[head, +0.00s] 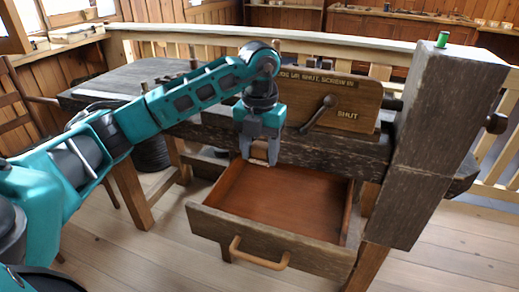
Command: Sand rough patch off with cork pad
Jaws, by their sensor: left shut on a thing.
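My left gripper (258,158) points down over the back part of an open drawer (272,263). It is shut on a small brown piece (260,151), which looks like the cork pad; the fingers hide much of it. The drawer's reddish inside looks empty. I cannot make out a distinct rough patch; the drawer front and the bench wood both look worn. My right gripper is not in view.
A wooden panel (345,92) with lettering and a dark lever (318,114) stands behind the gripper. A thick dark upright block (432,150), with a small green piece (442,40) on top, rises at the right. The drawer handle (258,254) juts forward over open floor.

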